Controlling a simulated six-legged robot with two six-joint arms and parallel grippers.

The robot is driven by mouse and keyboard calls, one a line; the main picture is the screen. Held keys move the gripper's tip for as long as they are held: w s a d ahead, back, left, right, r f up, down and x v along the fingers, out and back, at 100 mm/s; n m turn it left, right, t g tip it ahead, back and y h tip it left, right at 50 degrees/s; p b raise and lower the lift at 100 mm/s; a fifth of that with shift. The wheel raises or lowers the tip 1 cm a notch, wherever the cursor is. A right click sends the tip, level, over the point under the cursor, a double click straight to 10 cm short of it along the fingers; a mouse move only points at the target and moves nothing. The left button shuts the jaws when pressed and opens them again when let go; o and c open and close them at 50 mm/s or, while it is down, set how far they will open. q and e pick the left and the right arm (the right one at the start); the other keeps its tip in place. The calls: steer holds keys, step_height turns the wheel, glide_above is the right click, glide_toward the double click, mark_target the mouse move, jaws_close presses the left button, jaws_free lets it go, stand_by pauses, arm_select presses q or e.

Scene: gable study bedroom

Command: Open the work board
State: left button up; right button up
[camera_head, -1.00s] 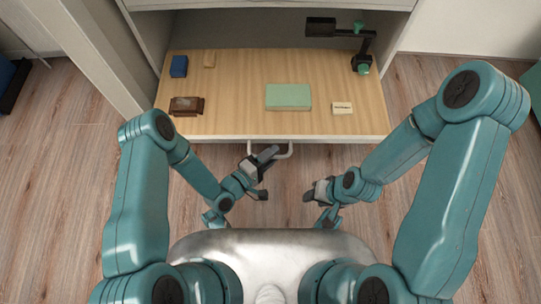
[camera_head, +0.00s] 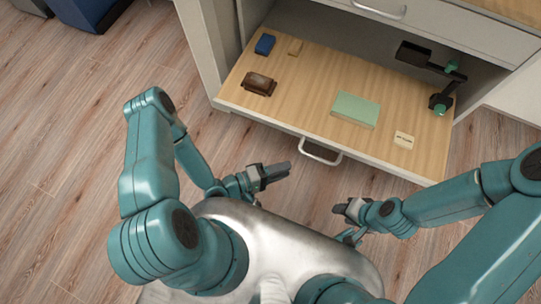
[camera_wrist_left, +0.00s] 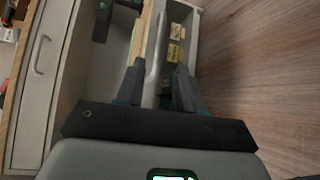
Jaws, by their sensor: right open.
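The work board (camera_head: 305,85) is a light wood pull-out surface with a pale front edge, standing out from the cabinet. Its bar handle (camera_head: 320,152) is on the front edge. My left gripper (camera_head: 277,172) is left of the handle and apart from it. In the left wrist view, the fingers of my left gripper (camera_wrist_left: 158,88) are spread, with the handle (camera_wrist_left: 156,50) seen between and beyond them. My right gripper (camera_head: 341,210) is open and empty over the floor, in front of the board and below the handle in the picture.
On the board are a blue box (camera_head: 265,44), a brown item (camera_head: 259,84), a small wooden block (camera_head: 295,47), a green book (camera_head: 355,109), a small card (camera_head: 404,140) and a dark lamp (camera_head: 440,100). A closed drawer (camera_head: 420,25) is above.

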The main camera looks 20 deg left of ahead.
arm_select(q)
steer(key=v, duration=0.3)
steer(key=shift+s+a, duration=0.2)
steer(key=shift+d+r, duration=0.1)
stand_by(0.3)
